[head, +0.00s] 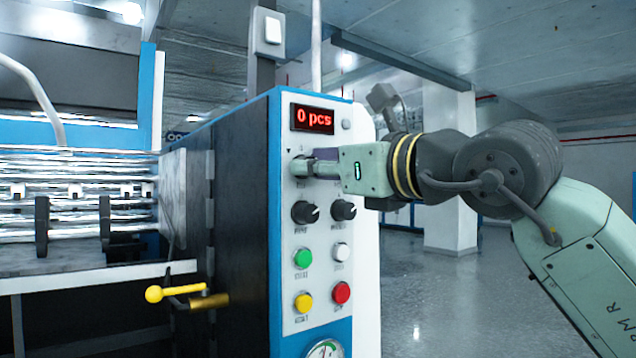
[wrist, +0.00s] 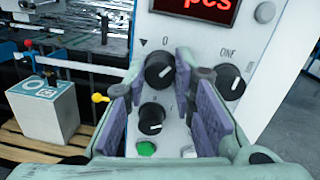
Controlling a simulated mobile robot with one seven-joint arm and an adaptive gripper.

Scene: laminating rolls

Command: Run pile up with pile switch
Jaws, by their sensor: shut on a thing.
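The control panel (head: 315,262) is a white plate on a blue-edged cabinet. My gripper (head: 303,168) reaches in from the right to the upper part of the panel. In the wrist view my gripper (wrist: 162,66) has its purple-padded fingers on either side of the upper left black rotary switch (wrist: 158,74) and is shut on it. The switch's white pointer line tilts to the upper right. A small triangle and a "0" mark stand by it. The upper right switch (wrist: 230,82) is free.
The display (head: 314,118) reads "0 pcs". Below my gripper are two black knobs (head: 305,212) (head: 343,209), then green (head: 303,258), white (head: 341,252), yellow (head: 303,302) and red (head: 341,292) buttons. A yellow-handled lever (head: 175,292) sticks out left. Open floor lies right.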

